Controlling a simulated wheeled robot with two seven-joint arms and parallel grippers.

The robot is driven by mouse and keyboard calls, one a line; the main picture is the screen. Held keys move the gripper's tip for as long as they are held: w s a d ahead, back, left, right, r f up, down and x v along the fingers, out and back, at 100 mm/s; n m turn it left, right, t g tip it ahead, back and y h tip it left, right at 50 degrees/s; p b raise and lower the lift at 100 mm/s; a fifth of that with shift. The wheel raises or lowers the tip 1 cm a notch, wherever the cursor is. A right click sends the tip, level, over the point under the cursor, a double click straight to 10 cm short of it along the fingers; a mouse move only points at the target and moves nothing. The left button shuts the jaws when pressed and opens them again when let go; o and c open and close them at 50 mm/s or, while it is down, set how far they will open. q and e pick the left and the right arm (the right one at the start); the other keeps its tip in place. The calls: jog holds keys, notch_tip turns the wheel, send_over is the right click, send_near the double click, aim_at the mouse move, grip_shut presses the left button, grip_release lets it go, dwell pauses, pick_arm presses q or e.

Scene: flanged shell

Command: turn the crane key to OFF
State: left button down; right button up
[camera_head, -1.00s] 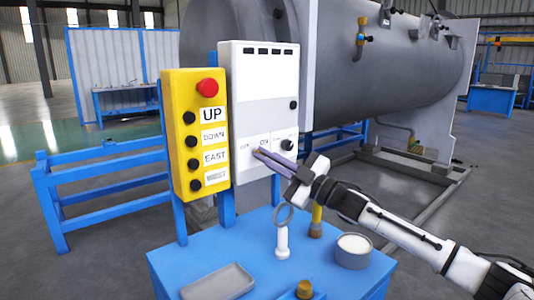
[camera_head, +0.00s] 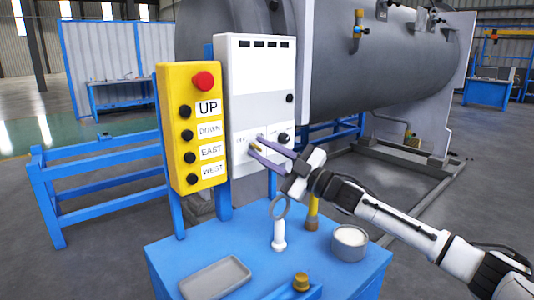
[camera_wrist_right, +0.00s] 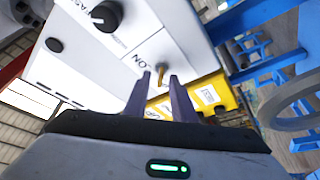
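The crane key (camera_head: 257,147) is a small brass key in the lower part of the white panel (camera_head: 262,85), near the ON label. It also shows in the right wrist view (camera_wrist_right: 161,74), just beyond the fingertips and between them. My right gripper (camera_head: 256,146) has purple fingers spread apart, one on each side of the key. The gripper in the right wrist view (camera_wrist_right: 160,77) shows a clear gap, with no visible contact on the key. The OFF label is too blurred to read. My left gripper is not in view.
A yellow pendant box (camera_head: 190,125) with a red button stands left of the panel. Below is a blue table (camera_head: 190,253) with a grey tray (camera_head: 215,277), a ringed white post (camera_head: 279,235) and a round white tin (camera_head: 349,241). A black knob (camera_wrist_right: 106,16) sits beside the key.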

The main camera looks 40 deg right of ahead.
jog(key=shift+s+d+f, duration=0.2)
jog(key=shift+s+f, duration=0.05)
jog(key=shift+s, duration=0.15)
jog(key=b+v, duration=0.2)
jog(key=v, duration=0.5)
jog(key=shift+v, duration=1.1)
jog(key=shift+r, duration=0.15)
